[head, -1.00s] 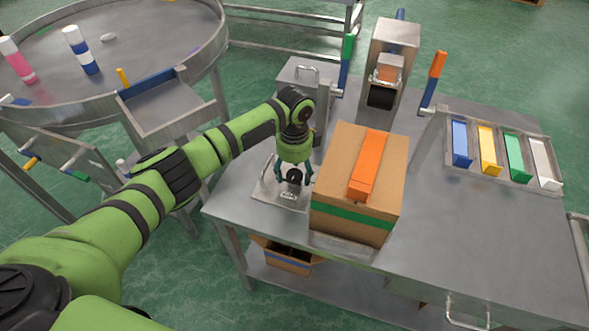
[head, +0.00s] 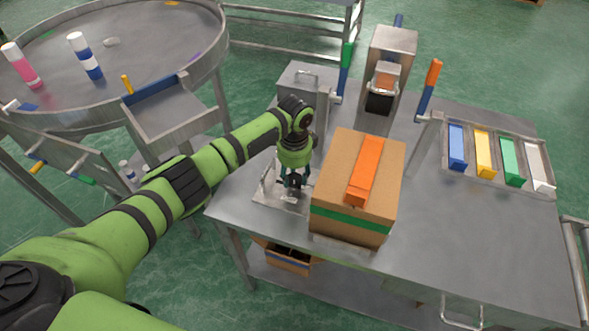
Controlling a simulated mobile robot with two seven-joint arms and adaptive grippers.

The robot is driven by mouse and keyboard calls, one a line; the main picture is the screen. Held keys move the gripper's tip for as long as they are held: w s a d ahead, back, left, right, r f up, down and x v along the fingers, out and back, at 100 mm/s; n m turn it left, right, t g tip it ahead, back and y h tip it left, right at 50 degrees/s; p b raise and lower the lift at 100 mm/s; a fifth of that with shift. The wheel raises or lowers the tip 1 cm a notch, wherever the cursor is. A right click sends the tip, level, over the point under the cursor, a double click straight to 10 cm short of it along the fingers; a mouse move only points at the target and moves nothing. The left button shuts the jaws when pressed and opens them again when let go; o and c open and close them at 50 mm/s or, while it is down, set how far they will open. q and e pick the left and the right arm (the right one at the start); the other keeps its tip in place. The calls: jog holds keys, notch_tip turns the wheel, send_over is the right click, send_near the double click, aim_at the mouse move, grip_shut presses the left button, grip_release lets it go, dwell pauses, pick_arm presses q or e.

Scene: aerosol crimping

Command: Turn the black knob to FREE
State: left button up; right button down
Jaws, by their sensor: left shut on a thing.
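The black knob (head: 294,183) sits on a steel plate (head: 268,198) at the near left of the steel table. Much of the knob is hidden by the fingers. My left gripper (head: 293,184) points down over the knob, with its fingers closed around it. I cannot read any FREE marking from here. My right gripper is out of view.
A cardboard box (head: 333,193) with an orange block (head: 365,170) on top stands close to the right of the gripper. A steel box (head: 303,88) and a press (head: 390,50) stand behind. A tray of coloured blocks (head: 485,176) is at the right.

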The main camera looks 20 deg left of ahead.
pick_arm(q)
jog(key=n+p, duration=0.2)
jog(key=n, duration=0.1)
jog(key=shift+s+r+n+p, duration=0.1)
jog(key=shift+r+n+p, duration=0.05)
jog(key=shift+n+p, duration=0.25)
jog(key=n+p, duration=0.2)
jog(key=n, duration=0.1)
jog(key=shift+n, duration=0.3)
jog(key=n+p, duration=0.1)
jog(key=n, duration=0.2)
jog(key=shift+n+p, duration=0.3)
jog(key=shift+p, duration=0.05)
jog(key=shift+f+n+p, duration=0.2)
jog(key=shift+n+p, duration=0.35)
jog(key=shift+n, duration=1.35)
jog(key=o, duration=1.1)
jog(key=shift+o, duration=0.2)
